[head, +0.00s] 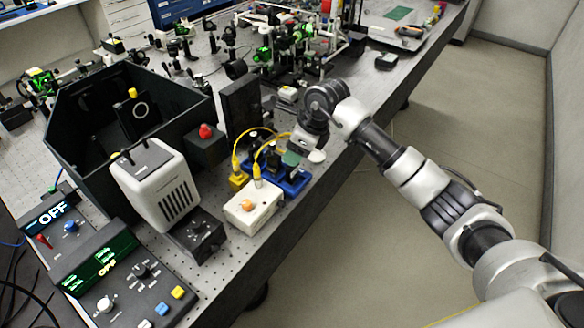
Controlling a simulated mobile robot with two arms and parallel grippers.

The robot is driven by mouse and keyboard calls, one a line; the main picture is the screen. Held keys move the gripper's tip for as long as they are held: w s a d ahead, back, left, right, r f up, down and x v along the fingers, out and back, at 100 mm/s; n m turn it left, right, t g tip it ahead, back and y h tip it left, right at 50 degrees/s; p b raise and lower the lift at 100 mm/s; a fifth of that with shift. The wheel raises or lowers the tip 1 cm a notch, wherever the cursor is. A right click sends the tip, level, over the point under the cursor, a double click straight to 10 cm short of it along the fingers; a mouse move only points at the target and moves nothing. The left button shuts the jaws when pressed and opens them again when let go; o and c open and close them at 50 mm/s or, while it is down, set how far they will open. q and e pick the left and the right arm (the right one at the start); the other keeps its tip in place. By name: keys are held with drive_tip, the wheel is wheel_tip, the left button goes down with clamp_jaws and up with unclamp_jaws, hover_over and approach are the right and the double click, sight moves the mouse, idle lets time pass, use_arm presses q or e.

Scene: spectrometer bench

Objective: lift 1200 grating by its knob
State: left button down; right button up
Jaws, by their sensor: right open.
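A blue rack (295,187) on the bench holds dark upright pieces, and a green-topped piece (291,158) shows at its right side, just below my right gripper. I cannot read any label, so I cannot tell which piece is the 1200 grating. My right gripper (301,147) is open, pointing down over the right part of the rack. Its fingers are small and partly hidden, and I cannot tell whether they touch anything. A plate with a yellow knob (133,93) stands inside the open dark box (75,150). My left gripper is not in view.
A tall dark panel (240,107) stands just left of the rack, near a dark block with a red knob (205,131). Yellow cables (236,163) loop beside the rack. A white box with an orange button (250,207) stands in front. The floor right of the bench edge is clear.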

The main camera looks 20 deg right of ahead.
clamp_jaws()
idle(0.5)
